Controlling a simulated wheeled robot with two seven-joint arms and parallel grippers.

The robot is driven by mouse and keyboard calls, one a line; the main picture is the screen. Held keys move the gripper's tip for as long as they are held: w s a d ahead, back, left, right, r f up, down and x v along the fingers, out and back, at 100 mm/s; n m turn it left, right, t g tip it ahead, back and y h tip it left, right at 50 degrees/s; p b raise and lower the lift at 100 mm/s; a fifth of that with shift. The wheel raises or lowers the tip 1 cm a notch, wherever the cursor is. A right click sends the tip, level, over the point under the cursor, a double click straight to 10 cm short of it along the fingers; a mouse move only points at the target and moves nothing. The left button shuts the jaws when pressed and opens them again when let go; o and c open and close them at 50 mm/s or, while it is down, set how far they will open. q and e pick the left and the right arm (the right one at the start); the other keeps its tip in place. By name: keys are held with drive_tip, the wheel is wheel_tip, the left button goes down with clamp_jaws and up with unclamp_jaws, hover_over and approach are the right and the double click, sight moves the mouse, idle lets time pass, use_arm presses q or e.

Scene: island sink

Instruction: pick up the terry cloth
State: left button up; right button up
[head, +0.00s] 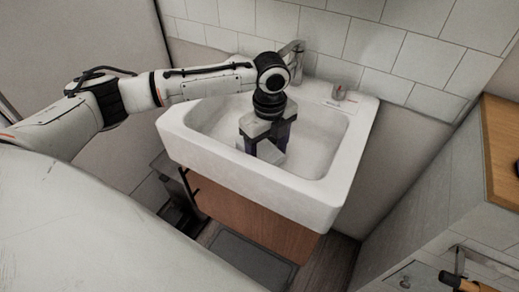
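My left gripper (265,148) points down inside the white sink (185,140), low over the basin. Its dark fingers stand apart on either side of a pale grey patch. I cannot tell whether this patch is cloth or part of the gripper. No terry cloth can be clearly made out, and the gripper hides part of the basin floor. My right gripper is not in view.
A wooden cabinet (255,225) is below the sink, with a grey mat (245,262) on the floor. A wood-edged counter (500,145) is at right.

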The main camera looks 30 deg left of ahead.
sight(268, 154)
use_arm(q)
drive_tip(key=c, duration=0.7)
wheel_tip(268, 154, up, 18)
drive_tip(key=p, duration=0.1)
drive_tip(key=shift+p, duration=0.4)
